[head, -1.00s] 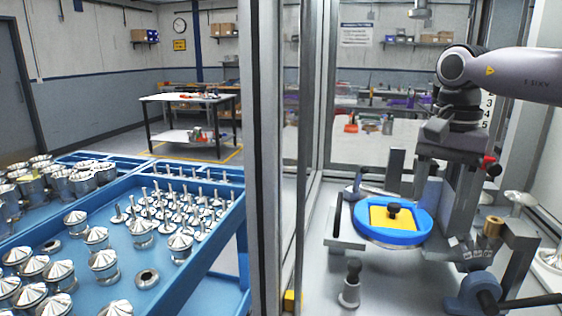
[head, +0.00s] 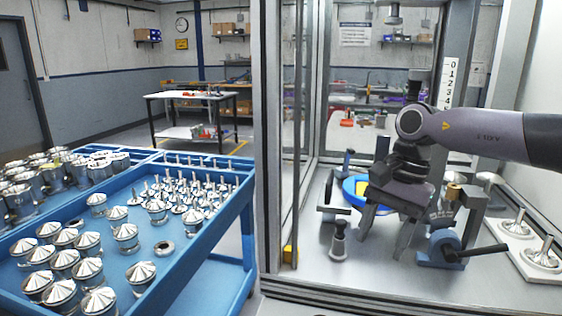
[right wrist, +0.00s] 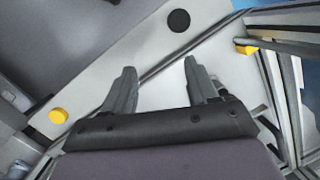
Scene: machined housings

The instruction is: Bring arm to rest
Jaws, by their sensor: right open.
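My right arm (head: 480,135) reaches in from the right in the head view, inside the framed enclosure. My right gripper (head: 384,232) points down and forward, with its fingers apart and nothing between them. In the right wrist view the two fingers (right wrist: 160,72) are spread over a pale surface, empty. My left arm and gripper are not in view.
A grey peg-like post (head: 338,242) stands left of the gripper. A blue clamp with a dark lever (head: 443,249) is close on the right. White stands with metal parts (head: 541,256) are further right. A frame post (head: 270,150) separates the blue trolley (head: 208,253) of metal parts.

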